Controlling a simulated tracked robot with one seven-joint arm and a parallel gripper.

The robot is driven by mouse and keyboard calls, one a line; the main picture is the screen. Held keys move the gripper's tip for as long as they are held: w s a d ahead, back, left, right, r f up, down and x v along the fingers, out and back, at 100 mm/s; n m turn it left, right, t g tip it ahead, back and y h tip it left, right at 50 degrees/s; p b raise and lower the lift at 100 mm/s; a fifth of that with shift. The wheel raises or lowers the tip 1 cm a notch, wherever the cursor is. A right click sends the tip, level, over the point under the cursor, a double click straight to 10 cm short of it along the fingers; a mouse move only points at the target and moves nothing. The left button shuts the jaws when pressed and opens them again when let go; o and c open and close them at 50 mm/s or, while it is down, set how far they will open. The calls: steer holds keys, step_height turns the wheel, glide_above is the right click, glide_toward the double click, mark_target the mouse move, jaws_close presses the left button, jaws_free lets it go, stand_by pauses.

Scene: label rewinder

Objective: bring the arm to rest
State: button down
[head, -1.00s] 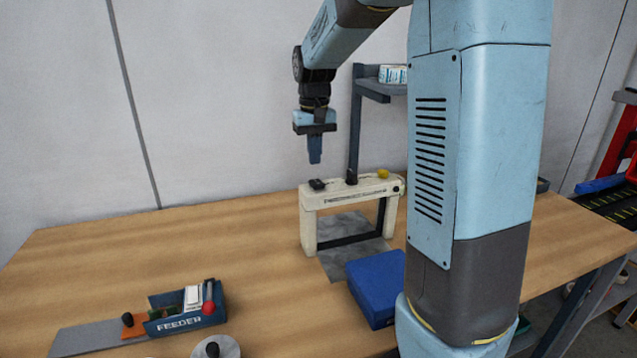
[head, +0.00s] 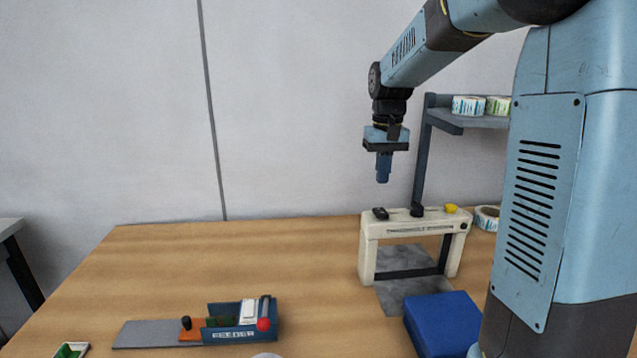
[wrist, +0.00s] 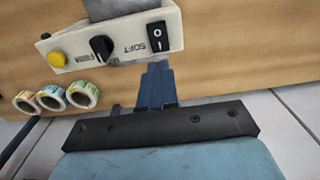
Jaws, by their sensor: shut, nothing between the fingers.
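My gripper (head: 383,181) hangs pointing down in the head view, in the air above and behind the cream bridge-shaped machine (head: 368,254). Its blue fingers are together with nothing between them. In the wrist view the shut fingers (wrist: 157,72) point toward the machine's top panel (wrist: 125,42), which has a yellow button, a dark knob and a rocker switch. The fingers look apart from the panel. My arm reaches in from the right in the head view.
A blue box (head: 440,322) lies in front of the machine. A grey shelf (head: 466,119) with label rolls stands behind it. A blue feeder (head: 240,333) with a red-knobbed lever sits at the front. The left of the wooden table (head: 160,268) is largely clear.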

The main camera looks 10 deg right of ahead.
steer(key=s+r+t, duration=0.1)
steer(key=s+t, duration=0.4)
steer(key=s, duration=2.1)
steer(key=shift+s+r+t, duration=0.15)
steer(key=shift+s+t, duration=0.1)
steer(key=shift+t, duration=0.05)
steer(key=shift+d, duration=0.1)
